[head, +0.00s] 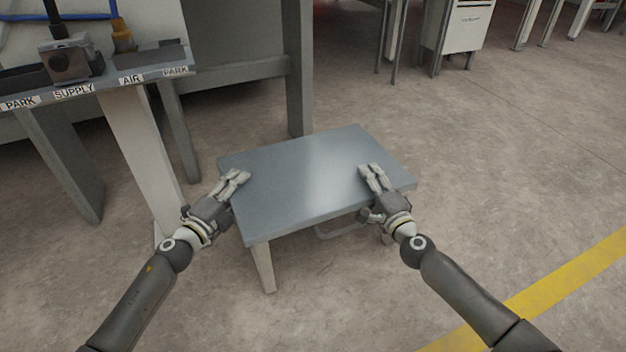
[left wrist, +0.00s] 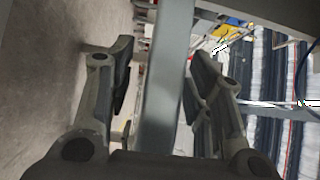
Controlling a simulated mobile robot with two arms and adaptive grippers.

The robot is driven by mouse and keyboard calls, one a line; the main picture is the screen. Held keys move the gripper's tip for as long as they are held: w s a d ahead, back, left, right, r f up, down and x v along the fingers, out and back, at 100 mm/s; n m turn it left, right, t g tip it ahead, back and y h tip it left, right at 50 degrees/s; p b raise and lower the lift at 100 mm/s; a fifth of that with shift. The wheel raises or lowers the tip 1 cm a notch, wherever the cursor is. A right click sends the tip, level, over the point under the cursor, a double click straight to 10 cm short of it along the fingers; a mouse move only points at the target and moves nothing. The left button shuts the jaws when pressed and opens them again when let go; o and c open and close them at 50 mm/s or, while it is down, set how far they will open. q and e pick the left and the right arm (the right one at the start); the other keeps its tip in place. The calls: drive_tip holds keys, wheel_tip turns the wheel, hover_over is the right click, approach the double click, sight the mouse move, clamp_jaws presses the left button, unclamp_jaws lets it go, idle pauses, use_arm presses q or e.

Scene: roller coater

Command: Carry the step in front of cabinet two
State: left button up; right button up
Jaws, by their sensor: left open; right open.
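The step (head: 310,175) is a low grey metal platform with pale legs, standing upright on the floor in the middle of the head view. My left gripper (head: 238,178) is open at the step's left edge. In the left wrist view the edge of the step (left wrist: 165,95) runs between the two open fingers of my left gripper (left wrist: 158,75), with a gap on each side. My right gripper (head: 370,172) is open by the step's right front edge, its fingers seen over the top. Whether it touches the step is unclear. I cannot tell which cabinet is cabinet two.
A stand with PARK, SUPPLY and AIR labels (head: 130,78) is close on the left. A large grey machine frame (head: 298,75) stands behind the step. White-fronted cabinets (head: 462,25) are at the back. The floor to the right is clear, with a yellow line (head: 560,285).

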drive_tip(key=shift+w, duration=0.1)
use_arm(q)
clamp_jaws()
use_arm(e)
clamp_jaws()
use_arm(q)
drive_tip(key=shift+w+r, duration=0.1)
drive_tip(key=shift+r, duration=0.15)
use_arm(e)
drive_tip(key=shift+w+r, duration=0.1)
drive_tip(key=shift+r, duration=0.15)
